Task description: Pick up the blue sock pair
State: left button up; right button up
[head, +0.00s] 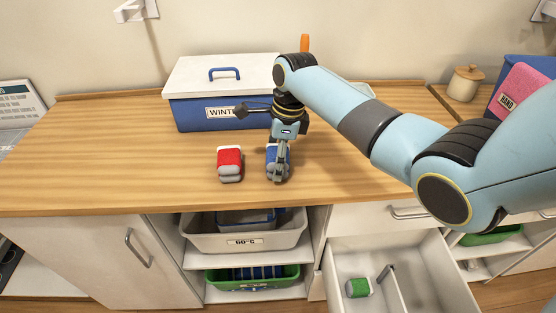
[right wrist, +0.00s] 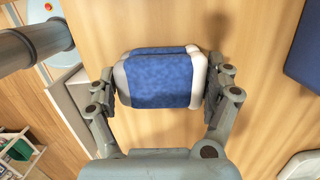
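The blue sock pair (head: 272,156), a rolled bundle with pale grey ends, is at the worktop's front, right of a red sock pair (head: 230,163). My right gripper (head: 278,172) points down over it and hides part of it in the head view. In the right wrist view, the blue sock pair (right wrist: 160,78) lies between the spread fingers of my right gripper (right wrist: 160,92), one at each grey end. Both fingertips are against or very close to the ends; I cannot tell if they press. My left gripper is not in view.
A blue box with a white lid (head: 223,80) stands behind the socks. Below are a 60°C bin (head: 243,242) and a green bin (head: 252,284). An open drawer (head: 430,265) at lower right holds a green sock pair (head: 358,287). The worktop's left side is clear.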

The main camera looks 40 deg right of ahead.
jog(key=c, duration=0.4)
